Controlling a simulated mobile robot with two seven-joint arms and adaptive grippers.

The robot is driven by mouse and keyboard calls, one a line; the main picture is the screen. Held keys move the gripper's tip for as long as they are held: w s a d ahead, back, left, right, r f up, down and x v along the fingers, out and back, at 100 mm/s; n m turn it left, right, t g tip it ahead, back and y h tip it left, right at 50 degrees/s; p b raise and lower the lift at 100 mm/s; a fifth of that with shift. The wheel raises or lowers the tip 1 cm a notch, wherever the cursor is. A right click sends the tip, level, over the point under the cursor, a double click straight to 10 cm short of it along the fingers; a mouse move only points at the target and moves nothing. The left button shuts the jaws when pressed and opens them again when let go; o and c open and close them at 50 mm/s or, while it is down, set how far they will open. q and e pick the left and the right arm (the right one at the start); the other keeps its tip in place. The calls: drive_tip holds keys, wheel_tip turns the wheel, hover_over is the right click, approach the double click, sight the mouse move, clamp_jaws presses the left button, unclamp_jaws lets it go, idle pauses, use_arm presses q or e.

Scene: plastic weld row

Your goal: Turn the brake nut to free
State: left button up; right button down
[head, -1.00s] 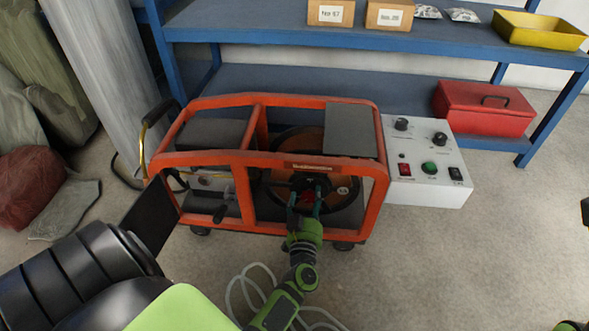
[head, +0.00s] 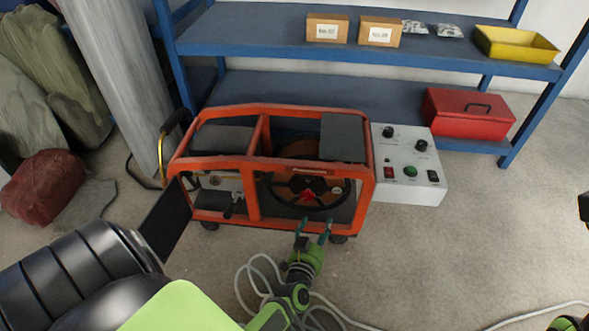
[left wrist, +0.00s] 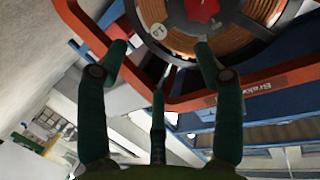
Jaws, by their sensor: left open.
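The brake nut (head: 306,197) is a red lobed knob at the centre of the round reel (head: 286,188), inside an orange-framed machine. In the left wrist view the brake nut (left wrist: 201,10) is at the top, partly cut off by the picture edge, with a copper-coloured winding (left wrist: 172,38) around it. My left gripper (head: 313,226) is open and empty. It is in front of the machine's lower front bar, below the nut and apart from it. Its fingers also show in the left wrist view (left wrist: 160,48), spread wide.
The orange frame (head: 254,190) surrounds the reel. A white control box (head: 405,160) adjoins its right side. A blue shelf (head: 290,85) behind carries boxes, a yellow tray (head: 516,44) and a red toolbox (head: 468,112). A pale hose (head: 250,275) lies on the floor. Floor at right is mostly clear.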

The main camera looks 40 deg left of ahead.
use_arm(q)
drive_tip(key=s+d+r+m+g+h+p, duration=0.1)
drive_tip(key=s+d+g+h+p, duration=0.2)
drive_tip(key=s+p, duration=0.7)
drive_tip(key=s+d+r+m+g+h+p, duration=0.1)
drive_tip(key=s+d+m+g+h+p, duration=0.1)
drive_tip(key=s+p, duration=0.8)
drive_tip(key=d+g+h+p, duration=0.1)
drive_tip(key=d+g+p, duration=0.1)
drive_tip(key=g+p, duration=0.1)
drive_tip(key=shift+s+d+m+p, duration=0.15)
drive_tip(key=shift+d+m+p, duration=0.2)
drive_tip(key=shift+p, duration=0.25)
